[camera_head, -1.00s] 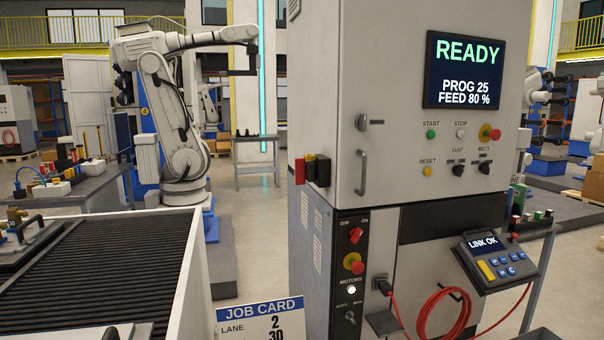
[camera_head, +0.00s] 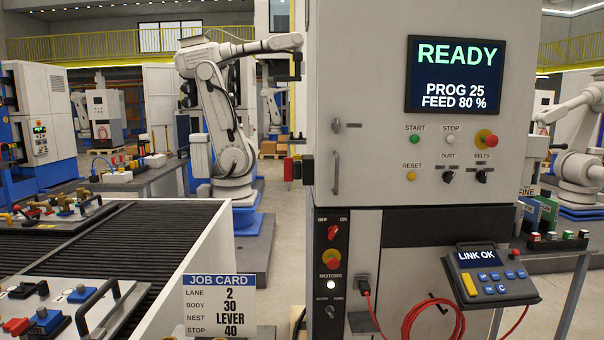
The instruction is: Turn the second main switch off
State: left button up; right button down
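A red rotary switch (camera_head: 333,232) sits on the black side panel low on the near grey cabinet (camera_head: 375,120), under the marks OFF on the left and ON on the right. Its small handle appears tilted toward the ON side. Below it are a red mushroom button on a yellow base (camera_head: 332,259), a lit white MOTORS lamp (camera_head: 332,286) and a small AUTO selector (camera_head: 331,311). The cabinet screen (camera_head: 453,75) reads READY, PROG 25, FEED 80 %. Neither of my grippers is in view. I cannot tell which switch is the second one.
A roller conveyor with a white side wall (camera_head: 190,275) carries fixture trays at the left. A job card (camera_head: 219,306) stands before it. A LINK OK pendant (camera_head: 490,273) and a red cable (camera_head: 430,312) are at the cabinet's right. Clear floor (camera_head: 278,215) shows behind the conveyor.

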aim_at(292, 170)
jog(key=i+l+u, duration=0.1)
jog(key=l, duration=0.3)
jog(key=i+l+u, duration=0.15)
jog(key=l, duration=0.2)
jog(key=i+l+u, duration=0.1)
jog(key=l, duration=0.35)
jog(key=i+l+u, duration=0.1)
jog(key=l, duration=0.3)
jog(key=i, duration=0.05)
